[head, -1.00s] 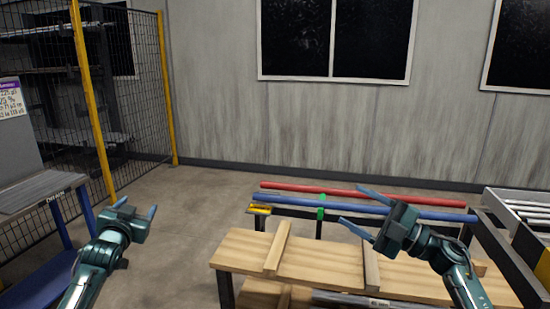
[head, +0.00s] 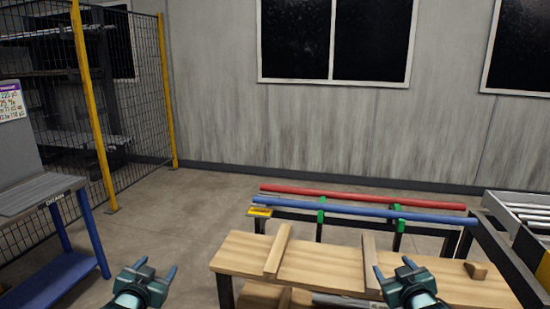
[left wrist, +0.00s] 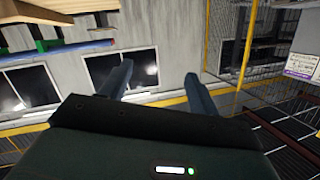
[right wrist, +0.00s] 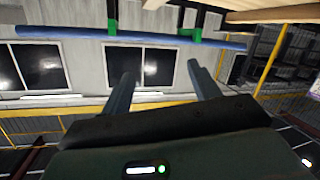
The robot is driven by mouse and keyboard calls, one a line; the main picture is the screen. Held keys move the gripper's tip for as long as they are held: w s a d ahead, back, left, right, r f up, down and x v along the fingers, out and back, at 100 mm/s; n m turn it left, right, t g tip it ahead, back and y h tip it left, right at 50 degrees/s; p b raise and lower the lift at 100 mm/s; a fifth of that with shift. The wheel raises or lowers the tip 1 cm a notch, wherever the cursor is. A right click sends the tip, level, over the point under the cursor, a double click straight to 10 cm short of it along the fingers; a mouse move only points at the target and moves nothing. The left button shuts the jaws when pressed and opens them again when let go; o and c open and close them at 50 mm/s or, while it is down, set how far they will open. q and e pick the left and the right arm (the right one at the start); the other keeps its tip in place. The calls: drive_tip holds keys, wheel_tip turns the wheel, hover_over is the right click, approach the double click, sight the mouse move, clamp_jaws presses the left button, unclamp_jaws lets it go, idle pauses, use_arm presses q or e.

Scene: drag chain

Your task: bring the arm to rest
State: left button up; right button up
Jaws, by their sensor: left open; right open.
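My left gripper (head: 154,270) is at the bottom of the head view, left of the wooden table, over bare floor. It is open and empty, fingers pointing up in the picture. Its two blue-grey fingers (left wrist: 158,80) stand apart in the left wrist view with nothing between them. My right gripper (head: 394,272) is in front of the right half of the wooden table (head: 330,265). It is open and empty, and its fingers (right wrist: 164,85) also stand apart in the right wrist view.
A red bar (head: 360,199) and a blue bar (head: 390,213) lie across a rack with green clips (head: 320,216) behind the table. A conveyor (head: 520,209) is at right. A blue-legged bench (head: 50,197) and wire fence (head: 133,90) are at left. Floor between bench and table is clear.

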use_arm(q)
drive_tip(key=s+d+f+g+h, duration=0.1)
drive_tip(key=s+d+f, duration=0.4)
drive_tip(key=s, duration=0.5)
drive_tip(key=s+d+f+g+h, duration=0.1)
drive_tip(key=s+d+f, duration=0.4)
drive_tip(key=s, duration=0.6)
drive_tip(key=s+d+f+g+h, duration=0.1)
drive_tip(key=s+d+f+g, duration=0.2)
drive_tip(key=s, duration=0.8)
drive_tip(key=shift+s+d+f+n+h, duration=0.25)
drive_tip(key=shift+d+f+n+h, duration=0.05)
drive_tip(key=shift+d+f, duration=0.7)
use_arm(e)
drive_tip(key=s+a+f+g+y, duration=0.1)
drive_tip(key=s+a+f, duration=0.4)
drive_tip(key=s, duration=0.5)
drive_tip(key=s+a+f+g+y, duration=0.1)
drive_tip(key=s+a+f, duration=0.4)
drive_tip(key=s, duration=0.6)
drive_tip(key=s+a+f+g+y, duration=0.1)
drive_tip(key=s+a+f+g, duration=0.2)
drive_tip(key=s, duration=0.8)
drive_tip(key=shift+s+a+f+m, duration=0.25)
drive_tip(key=shift+a+f+m, duration=0.05)
drive_tip(key=shift+a+f, duration=0.7)
